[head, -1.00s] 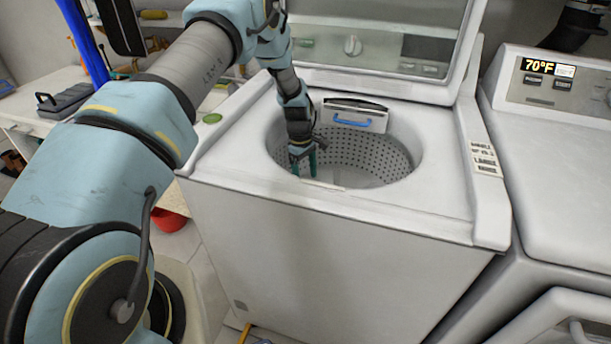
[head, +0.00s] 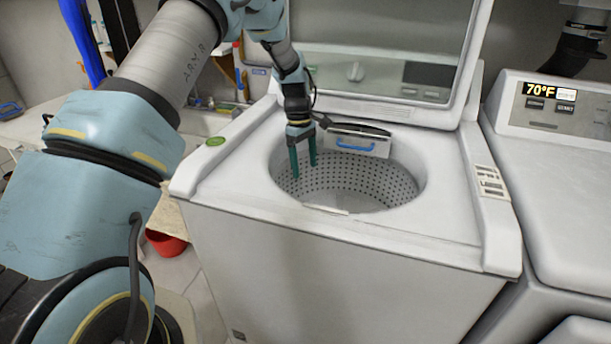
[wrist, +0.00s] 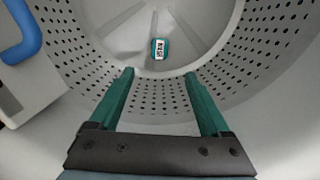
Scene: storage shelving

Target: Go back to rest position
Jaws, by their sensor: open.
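My gripper (head: 303,166) points down into the mouth of the open top-load washer (head: 330,235), over the left part of its drum (head: 375,175). Its two green fingers are apart with nothing between them; they also show in the wrist view (wrist: 161,88). A small teal item with a white printed label (wrist: 158,49) lies on the drum floor, beyond the fingertips and apart from them. It cannot be seen in the head view.
The washer's raised lid (head: 380,55) stands behind my gripper. A dispenser with a blue handle (head: 356,146) is at the drum's back rim. A second white machine (head: 570,170) stands to the right. A red bowl (head: 166,243) is on the floor at left.

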